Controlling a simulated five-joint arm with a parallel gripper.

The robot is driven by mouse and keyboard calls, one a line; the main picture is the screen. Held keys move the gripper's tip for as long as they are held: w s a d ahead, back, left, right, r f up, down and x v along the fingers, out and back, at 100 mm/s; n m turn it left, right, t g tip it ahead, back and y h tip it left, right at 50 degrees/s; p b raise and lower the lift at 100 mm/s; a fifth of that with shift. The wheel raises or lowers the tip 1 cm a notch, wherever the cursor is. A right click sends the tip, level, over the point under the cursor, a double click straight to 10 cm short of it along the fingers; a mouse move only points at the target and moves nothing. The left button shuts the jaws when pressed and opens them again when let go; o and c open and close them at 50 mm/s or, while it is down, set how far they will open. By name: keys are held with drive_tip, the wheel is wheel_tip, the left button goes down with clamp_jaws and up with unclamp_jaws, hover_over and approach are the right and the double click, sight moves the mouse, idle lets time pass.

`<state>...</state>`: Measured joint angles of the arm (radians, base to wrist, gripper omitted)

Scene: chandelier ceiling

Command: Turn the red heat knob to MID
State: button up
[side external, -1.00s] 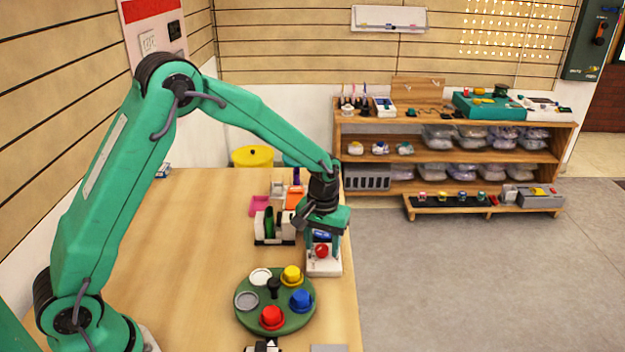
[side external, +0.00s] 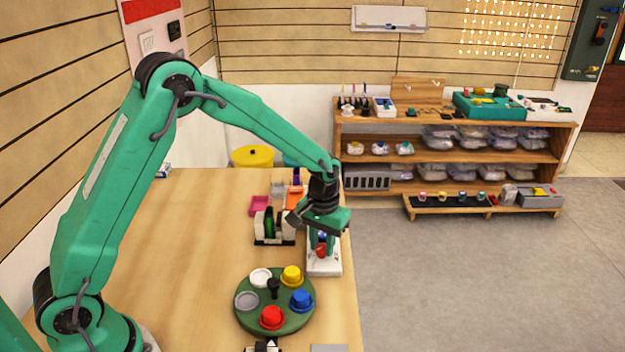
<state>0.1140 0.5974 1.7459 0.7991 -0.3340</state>
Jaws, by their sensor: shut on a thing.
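The red heat knob (side external: 321,252) sits on a white panel (side external: 324,269) near the right edge of the table. My gripper (side external: 321,246) points down over the panel and is shut on the red knob, with its fingers hiding part of it. A blue part shows behind the fingers on the panel. The knob's pointer and the MID mark are too small or hidden to read.
A round green turntable (side external: 273,318) with white, yellow, blue, red and grey pieces stands in front of the panel. A holder with dark and green items (side external: 270,227) stands left of my gripper. The left part of the table is clear.

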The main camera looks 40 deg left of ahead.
sight(322, 247)
drive_tip(key=m, duration=0.7)
drive_tip(key=shift+r, duration=0.1)
idle(0.4)
drive_tip(key=o, duration=1)
wheel_tip(322, 247, up, 7)
drive_tip(key=shift+r, duration=0.4)
drive_tip(key=shift+r, duration=0.1)
